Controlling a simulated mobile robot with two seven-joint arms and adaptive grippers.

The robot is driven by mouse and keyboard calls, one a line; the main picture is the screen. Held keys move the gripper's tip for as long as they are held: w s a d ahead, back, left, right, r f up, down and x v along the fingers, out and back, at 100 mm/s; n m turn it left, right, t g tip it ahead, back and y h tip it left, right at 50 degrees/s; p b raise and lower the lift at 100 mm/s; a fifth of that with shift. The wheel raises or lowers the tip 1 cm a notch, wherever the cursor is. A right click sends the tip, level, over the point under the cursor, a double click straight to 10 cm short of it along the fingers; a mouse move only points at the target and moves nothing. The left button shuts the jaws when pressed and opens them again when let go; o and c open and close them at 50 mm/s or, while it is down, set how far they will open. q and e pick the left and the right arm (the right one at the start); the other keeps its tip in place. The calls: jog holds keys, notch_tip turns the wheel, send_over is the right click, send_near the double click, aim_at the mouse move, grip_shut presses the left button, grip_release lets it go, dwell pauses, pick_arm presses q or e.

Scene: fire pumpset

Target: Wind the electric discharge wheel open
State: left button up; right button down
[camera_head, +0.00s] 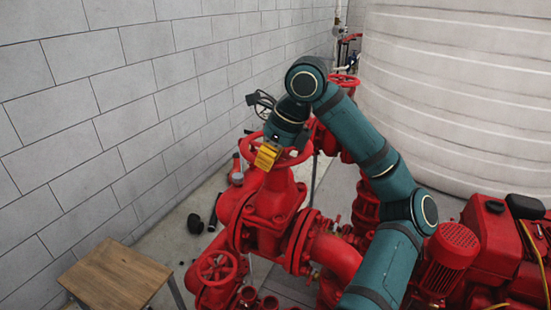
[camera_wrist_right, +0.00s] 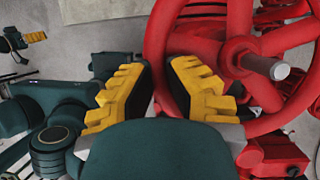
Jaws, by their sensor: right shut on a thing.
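The red discharge handwheel (camera_head: 301,157) sits on top of a red valve in the middle of the head view. In the right wrist view the wheel (camera_wrist_right: 238,52) fills the upper right, with a bare metal stem end in its hub. My right gripper (camera_head: 267,156) reaches down onto the near side of the wheel. In the right wrist view its yellow-padded fingers (camera_wrist_right: 157,70) stand on either side of the rim, shut on it. My left gripper (camera_wrist_right: 30,38) appears small at the left edge of that view, away from the wheel; its jaws are unclear.
A smaller red handwheel (camera_head: 216,266) sits low in front, beside a wooden-topped stand (camera_head: 116,277). A grey block wall (camera_head: 120,110) runs along the left. A large pale tank (camera_head: 460,100) and a red engine (camera_head: 490,235) stand at the right.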

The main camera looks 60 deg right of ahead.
jog(key=shift+s+f+n, duration=0.1)
jog(key=shift+n, duration=0.2)
dwell(0.4)
jog(key=c, duration=0.9)
grip_release()
jog(key=shift+s, duration=0.1)
